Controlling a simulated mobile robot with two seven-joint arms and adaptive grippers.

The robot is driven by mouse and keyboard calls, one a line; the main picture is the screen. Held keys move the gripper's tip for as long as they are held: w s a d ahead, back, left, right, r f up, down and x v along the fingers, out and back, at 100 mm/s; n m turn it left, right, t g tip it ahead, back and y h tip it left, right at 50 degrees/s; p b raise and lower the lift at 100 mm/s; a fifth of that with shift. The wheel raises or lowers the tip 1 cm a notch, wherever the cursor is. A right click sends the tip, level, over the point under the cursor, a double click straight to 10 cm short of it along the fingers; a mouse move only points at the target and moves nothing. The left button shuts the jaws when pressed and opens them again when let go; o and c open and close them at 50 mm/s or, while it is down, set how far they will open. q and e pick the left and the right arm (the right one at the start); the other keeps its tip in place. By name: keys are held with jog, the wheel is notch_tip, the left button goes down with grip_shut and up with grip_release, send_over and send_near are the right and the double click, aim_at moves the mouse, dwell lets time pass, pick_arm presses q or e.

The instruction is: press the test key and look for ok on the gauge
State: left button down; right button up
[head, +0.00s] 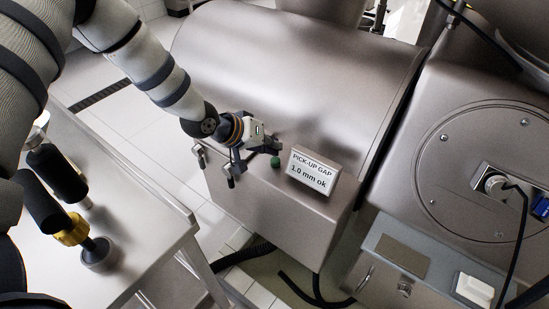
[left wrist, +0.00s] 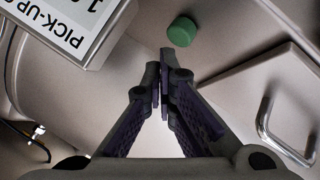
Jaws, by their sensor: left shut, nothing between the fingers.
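The green round key (head: 276,162) sits on the metal housing, just left of the gauge. The gauge (head: 314,172) is a white plate that reads "PICK-UP GAP 1.0 mm ok". My left gripper (head: 271,151) is shut and empty, with its fingers close to the key. In the left wrist view the fingertips (left wrist: 164,60) point towards the green key (left wrist: 182,30), right by its lower edge; I cannot tell whether they touch it. The gauge plate (left wrist: 65,30) shows upside down and cut off at the upper left there. My right gripper is not in view.
A metal handle (left wrist: 270,125) stands right of the fingers in the left wrist view. A large steel cylinder (head: 290,60) lies behind the gauge. A steel table (head: 140,250) with black and yellow items is at left. Black cables (head: 300,290) run below the housing.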

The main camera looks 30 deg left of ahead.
aim_at(273, 158)
pick_arm(q)
jog(key=shift+r+p, duration=0.95)
jog(key=shift+r, duration=1.7)
jog(key=shift+f, duration=0.15)
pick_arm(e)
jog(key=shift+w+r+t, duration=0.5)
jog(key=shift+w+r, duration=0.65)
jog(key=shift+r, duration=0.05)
